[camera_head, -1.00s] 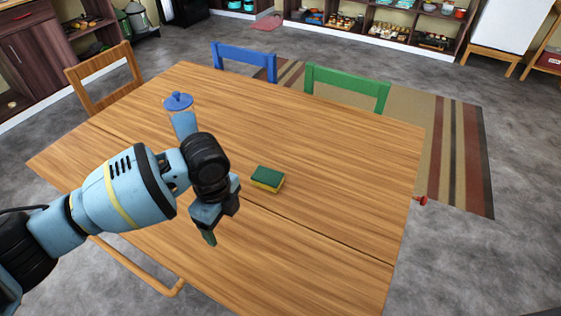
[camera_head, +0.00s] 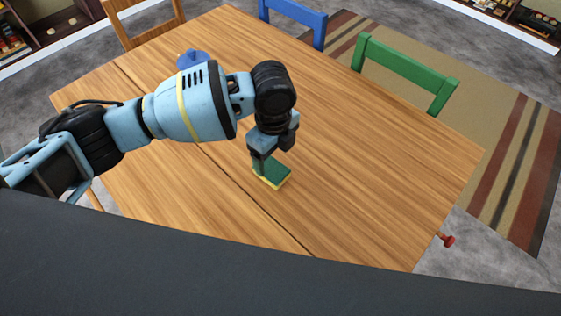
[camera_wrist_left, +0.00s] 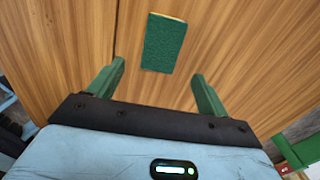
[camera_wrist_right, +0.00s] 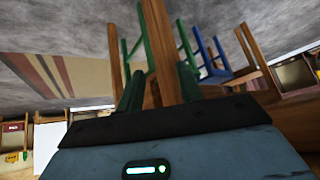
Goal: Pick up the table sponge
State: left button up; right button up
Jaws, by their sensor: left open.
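The sponge (camera_head: 275,174), green on top and yellow below, lies flat on the wooden table (camera_head: 370,150). My left gripper (camera_head: 264,168) is over the table right at the sponge in the head view and covers part of it. In the left wrist view, the sponge (camera_wrist_left: 163,43) lies ahead of and between the two green fingers of the left gripper (camera_wrist_left: 158,78), which are apart with nothing between them. My right gripper (camera_wrist_right: 157,80) shows only in the right wrist view, where its fingers stand apart, with a chair and table leg beyond.
A blue lidded thing (camera_head: 192,58) stands on the table's far left part, partly behind my left arm. A blue chair (camera_head: 293,20), a green chair (camera_head: 405,70) and a wooden chair (camera_head: 145,20) stand around the table. The table right of the sponge is clear.

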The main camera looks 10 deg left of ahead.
aim_at(275, 171)
pick_arm(q)
jog(key=shift+s+a+f, duration=0.1)
jog(key=shift+s, duration=0.05)
jog(key=shift+f, duration=1.65)
notch_tip(275, 171, down, 4)
jog(key=shift+f+b, duration=0.1)
jog(key=shift+b, duration=0.2)
jog(key=c, duration=1)
jog(key=shift+c, duration=0.2)
